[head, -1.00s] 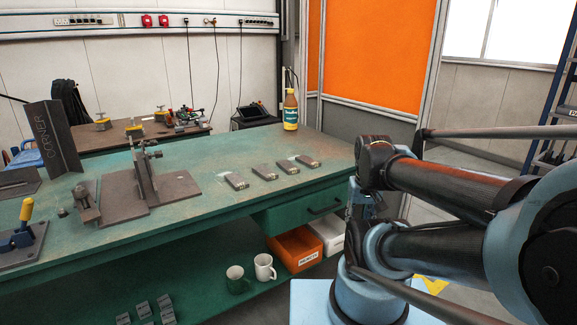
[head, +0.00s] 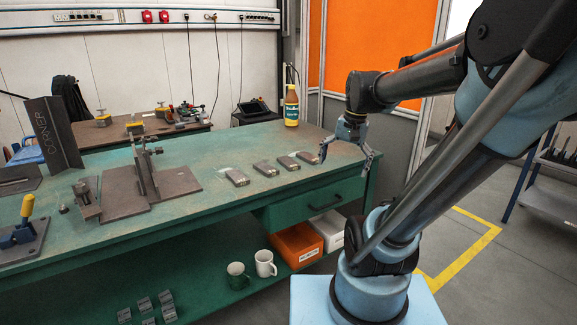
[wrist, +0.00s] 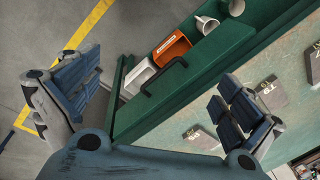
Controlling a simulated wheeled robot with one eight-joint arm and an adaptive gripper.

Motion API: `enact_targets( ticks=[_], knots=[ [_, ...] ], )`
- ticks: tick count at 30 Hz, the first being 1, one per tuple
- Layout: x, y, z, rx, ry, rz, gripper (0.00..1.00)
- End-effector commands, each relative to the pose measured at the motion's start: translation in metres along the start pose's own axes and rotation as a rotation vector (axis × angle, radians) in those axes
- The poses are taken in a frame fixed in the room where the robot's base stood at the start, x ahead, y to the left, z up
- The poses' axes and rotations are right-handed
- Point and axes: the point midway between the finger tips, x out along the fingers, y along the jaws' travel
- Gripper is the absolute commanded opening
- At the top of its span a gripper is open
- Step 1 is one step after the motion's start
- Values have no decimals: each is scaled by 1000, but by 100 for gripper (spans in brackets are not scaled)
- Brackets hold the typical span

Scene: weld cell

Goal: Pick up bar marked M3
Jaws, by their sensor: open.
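Several flat dark bars lie in a slanting row on the green bench: a near-left bar (head: 237,177), a second bar (head: 266,168), a third bar (head: 289,163) and a far-right bar (head: 308,157). Their markings are too small to read in the head view, so I cannot tell which is M3. My gripper (head: 345,160) is open and empty, pointing down by the bench's right end, right of the row. The wrist view shows its spread fingers (wrist: 158,95), with a bar (wrist: 200,138) near the right finger and a marked bar (wrist: 268,93) beyond; their marks are unclear.
The green bench (head: 215,215) has a drawer below its right end. A bottle (head: 291,106) stands at the back right corner. A bracket fixture (head: 125,195) stands left of the bars. Two mugs (head: 264,263) and an orange bin (head: 297,246) sit on the lower shelf.

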Motion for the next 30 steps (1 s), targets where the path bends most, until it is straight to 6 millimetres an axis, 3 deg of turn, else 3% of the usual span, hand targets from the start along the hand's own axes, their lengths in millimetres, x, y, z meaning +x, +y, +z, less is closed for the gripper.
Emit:
enact_targets(
  ticks=[6, 15, 24, 30],
  knots=[
    [-31, -46, -46, 164, -73, -23, 100],
    [-56, -109, -108, 385, -179, -31, 100],
    [-62, -170, -168, 591, -285, -13, 100],
    [-60, -195, -192, 679, -331, 3, 100]
  ],
)
